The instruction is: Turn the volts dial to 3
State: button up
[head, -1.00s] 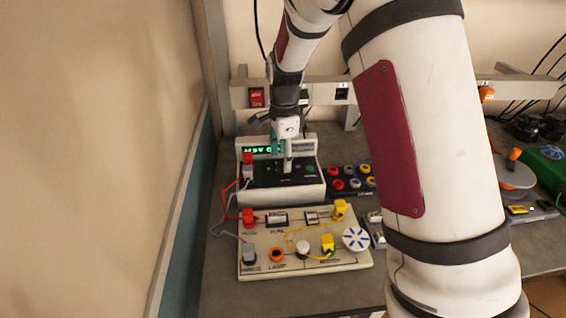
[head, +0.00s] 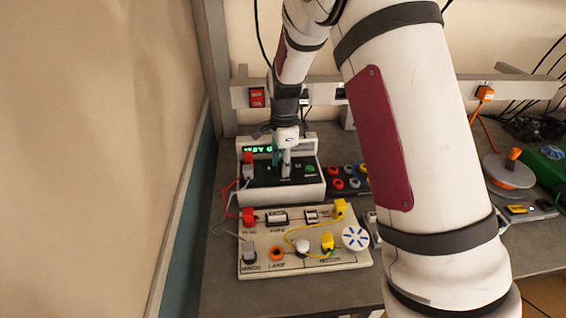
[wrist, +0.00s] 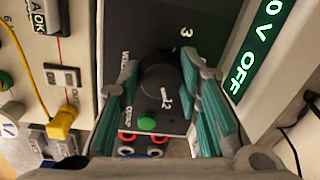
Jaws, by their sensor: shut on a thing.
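The volts dial (wrist: 158,76) is a dark round knob on the black sloping panel of the bench power supply (head: 290,190). In the wrist view my gripper (wrist: 160,72) has its teal-padded fingers on both sides of the knob, shut on it. In the head view my gripper (head: 286,168) points down onto the panel and hides the dial. A "3" (wrist: 187,32) is printed above and right of the knob, and a "12" (wrist: 166,97) shows just below it. I cannot make out the dial's pointer. The lit green display (wrist: 257,50) shows "0 V OFF" in the wrist view, partly cut off.
A green button (wrist: 147,123) sits near the dial on the same panel. A white circuit board (head: 300,262) with plugs and leads lies in front of the supply. Red and grey leads run at its left. Coloured sockets (head: 345,178) stand to the right. A wall is close on the left.

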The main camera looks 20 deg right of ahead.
jog(key=n, duration=0.3)
jog(key=shift+n+b, duration=0.35)
jog(key=shift+n, duration=0.05)
jog(key=n, duration=0.3)
jog(key=shift+d+n, duration=0.1)
jog(key=shift+n, duration=0.2)
jog(key=n+b, duration=0.1)
jog(key=n, duration=0.5)
jog(key=shift+s+d+y, duration=0.1)
jog(key=shift+y, duration=0.2)
jog(key=n, duration=0.6)
jog(key=shift+d+n+g+b, duration=0.1)
jog(key=shift+n+g+b, duration=0.2)
jog(key=shift+g, duration=0.1)
jog(key=n, duration=0.6)
jog(key=shift+n, duration=0.4)
